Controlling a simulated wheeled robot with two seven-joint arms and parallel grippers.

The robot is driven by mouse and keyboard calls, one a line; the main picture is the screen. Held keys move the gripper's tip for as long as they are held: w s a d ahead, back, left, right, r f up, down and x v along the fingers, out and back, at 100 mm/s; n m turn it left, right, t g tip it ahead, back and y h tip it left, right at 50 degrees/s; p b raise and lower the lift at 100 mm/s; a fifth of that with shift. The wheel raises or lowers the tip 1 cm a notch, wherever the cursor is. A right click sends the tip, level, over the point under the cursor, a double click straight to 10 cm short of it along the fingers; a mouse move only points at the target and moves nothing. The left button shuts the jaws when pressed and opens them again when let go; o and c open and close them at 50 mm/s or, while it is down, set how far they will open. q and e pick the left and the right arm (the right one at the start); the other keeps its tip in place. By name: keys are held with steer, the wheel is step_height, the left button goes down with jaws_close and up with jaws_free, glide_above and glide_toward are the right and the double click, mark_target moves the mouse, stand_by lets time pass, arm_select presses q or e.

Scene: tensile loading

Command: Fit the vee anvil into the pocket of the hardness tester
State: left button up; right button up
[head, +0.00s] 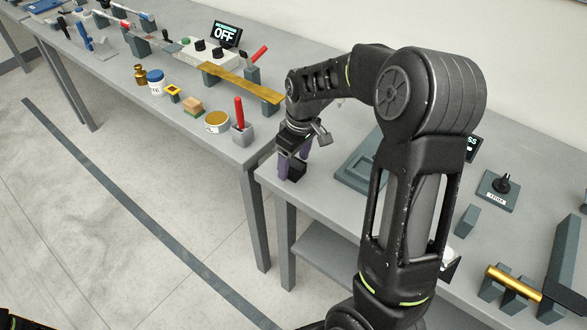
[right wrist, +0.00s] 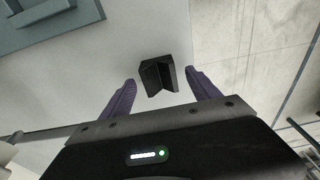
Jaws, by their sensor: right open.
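The vee anvil, a small black block with a V-shaped notch (right wrist: 158,76), sits on the grey table near its corner. In the head view the anvil (head: 297,171) is partly hidden by my right gripper (head: 293,163). That gripper points down with its purple fingers apart. In the right wrist view the anvil lies between and just ahead of the fingertips, with gaps on both sides, not gripped. A grey-green base with a raised frame, apparently the hardness tester (head: 352,180), stands right of the anvil; my arm hides much of it. My left gripper is out of view.
A second table on the left holds a red-handled tool in a grey block (head: 241,128), a round tin (head: 216,122) and a box reading OFF (head: 226,34). At the right are a black knob on a plate (head: 502,184) and a brass cylinder on supports (head: 512,281).

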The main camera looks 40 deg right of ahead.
jaws_close()
stand_by(0.7)
